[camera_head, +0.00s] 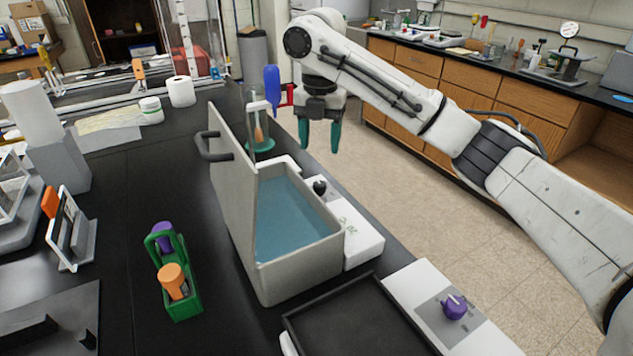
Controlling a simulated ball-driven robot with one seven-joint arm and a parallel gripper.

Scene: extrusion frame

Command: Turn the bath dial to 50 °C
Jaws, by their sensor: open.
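The grey water bath (300,274) stands on the black bench in the middle of the head view, with blue water inside. Its lid (232,185) is raised on the left side, with a dark handle. A white control box runs along the bath's right side and carries a small black dial (319,186). Green marks show on the box nearer me, too small to read. The dial's setting cannot be made out. My gripper (320,137) is open and empty, with green fingers pointing down, above and beyond the dial in the picture and apart from it.
A black tray (350,325) with a purple knob (455,306) on a white panel lies nearer me. A green carrier (182,290) with orange and purple items stands left of the bath. A stand with a blue item (271,88) is behind the bath.

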